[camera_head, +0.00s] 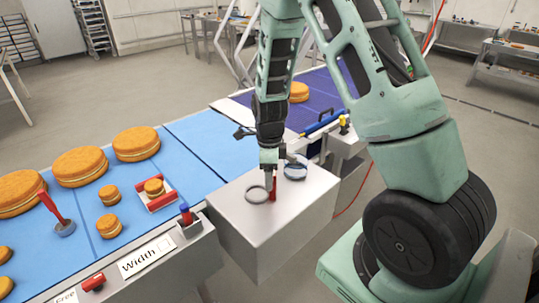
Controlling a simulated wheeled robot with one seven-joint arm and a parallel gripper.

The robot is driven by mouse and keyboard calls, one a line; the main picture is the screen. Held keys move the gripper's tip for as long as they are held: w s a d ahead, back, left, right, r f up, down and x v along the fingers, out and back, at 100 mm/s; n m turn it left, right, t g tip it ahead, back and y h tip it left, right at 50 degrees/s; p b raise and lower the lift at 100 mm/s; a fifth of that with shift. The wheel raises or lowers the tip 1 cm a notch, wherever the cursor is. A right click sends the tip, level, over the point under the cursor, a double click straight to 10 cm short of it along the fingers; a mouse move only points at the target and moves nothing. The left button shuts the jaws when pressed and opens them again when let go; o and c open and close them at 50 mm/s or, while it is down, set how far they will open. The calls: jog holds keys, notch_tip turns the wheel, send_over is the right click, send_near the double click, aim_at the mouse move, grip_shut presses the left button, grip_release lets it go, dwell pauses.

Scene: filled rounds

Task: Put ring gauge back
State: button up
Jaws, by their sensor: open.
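A dark grey ring (257,194), which looks like the ring gauge, is on top of the metal box (255,225) beside the conveyor. A short red piece (274,189) stands just right of the ring; I cannot tell whether it is joined to it. My gripper (269,184) points down over the box top, close to the ring and the red piece. It is open, and nothing is clearly held between its fingers. The finger tips are small and partly hidden, so contact is unclear.
A round bluish dish-like item (295,171) sits at the box's far edge. The blue conveyor (203,141) on the left carries several filled rounds (79,165), a red-and-white holder (158,195) and a red-handled tool (61,222). A "Width" label (146,257) is on the front rail.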

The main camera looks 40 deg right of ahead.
notch_tip(320, 180, up, 10)
jog(key=b, duration=0.2)
jog(key=s+a+r+n, duration=0.1)
jog(key=s+a+n, duration=0.2)
jog(key=a+n, duration=0.3)
jog(key=s+a+r+n+y, duration=0.1)
jog(key=s+a+n, duration=0.2)
jog(key=a+n, duration=0.35)
jog(key=s+a+r+n, duration=0.1)
jog(key=s+a+n, duration=0.2)
jog(key=a+n, duration=0.3)
jog(key=s+a+r+n, duration=0.1)
jog(key=s+a+n, duration=0.7)
jog(key=s+n, duration=0.5)
jog(key=n, duration=0.3)
jog(key=shift+s+r, duration=0.15)
jog(key=shift+r, duration=0.05)
notch_tip(320, 180, down, 5)
jog(key=b, duration=0.4)
jog(key=shift+r, duration=0.15)
